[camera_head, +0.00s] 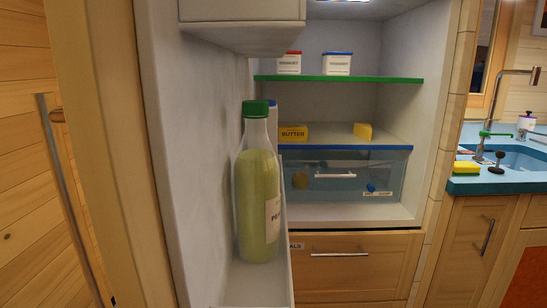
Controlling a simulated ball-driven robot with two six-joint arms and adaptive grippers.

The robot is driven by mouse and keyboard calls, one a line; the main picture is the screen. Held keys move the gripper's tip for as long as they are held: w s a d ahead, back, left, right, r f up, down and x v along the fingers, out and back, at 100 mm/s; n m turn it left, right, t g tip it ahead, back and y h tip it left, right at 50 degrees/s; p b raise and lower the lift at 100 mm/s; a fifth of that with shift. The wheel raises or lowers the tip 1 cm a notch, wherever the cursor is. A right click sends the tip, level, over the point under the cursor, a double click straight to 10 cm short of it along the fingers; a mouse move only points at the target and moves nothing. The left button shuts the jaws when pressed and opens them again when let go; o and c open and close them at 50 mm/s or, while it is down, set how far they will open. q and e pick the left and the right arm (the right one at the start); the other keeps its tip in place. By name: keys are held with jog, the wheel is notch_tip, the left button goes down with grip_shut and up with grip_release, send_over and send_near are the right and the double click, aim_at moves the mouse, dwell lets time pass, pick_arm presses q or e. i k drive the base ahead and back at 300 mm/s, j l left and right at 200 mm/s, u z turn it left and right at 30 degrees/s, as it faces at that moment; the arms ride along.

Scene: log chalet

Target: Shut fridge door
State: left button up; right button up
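The fridge door (185,150) stands open on the left, its white inner face turned partly toward me and its wooden edge panel (105,120) at its left. A low door shelf (252,285) holds a bottle (257,190) of yellow-green liquid with a green cap; another item behind it is mostly hidden. A white upper door compartment (243,30) shows at the top. The fridge interior (325,115) is exposed, with a green-edged shelf (340,79), a blue-edged shelf (345,147) and a clear drawer (345,190). Neither gripper is in view.
Two tubs (289,63) (337,64), a butter pack (293,133) and a cheese wedge (363,131) sit on the fridge shelves. A wooden drawer (355,265) is below. At right are a blue counter (480,183), faucet and yellow sponge (466,168). A metal bar (62,170) shows at left.

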aim_at(153, 93)
jog(key=j+z, duration=0.15)
jog(key=j, duration=0.25)
jog(key=k+j+z, duration=0.15)
jog(key=j, duration=0.3)
jog(key=j+z, duration=0.15)
jog(key=j, duration=0.25)
jog(key=k+z, duration=0.1)
jog(key=k+l, duration=0.05)
jog(key=k, duration=0.05)
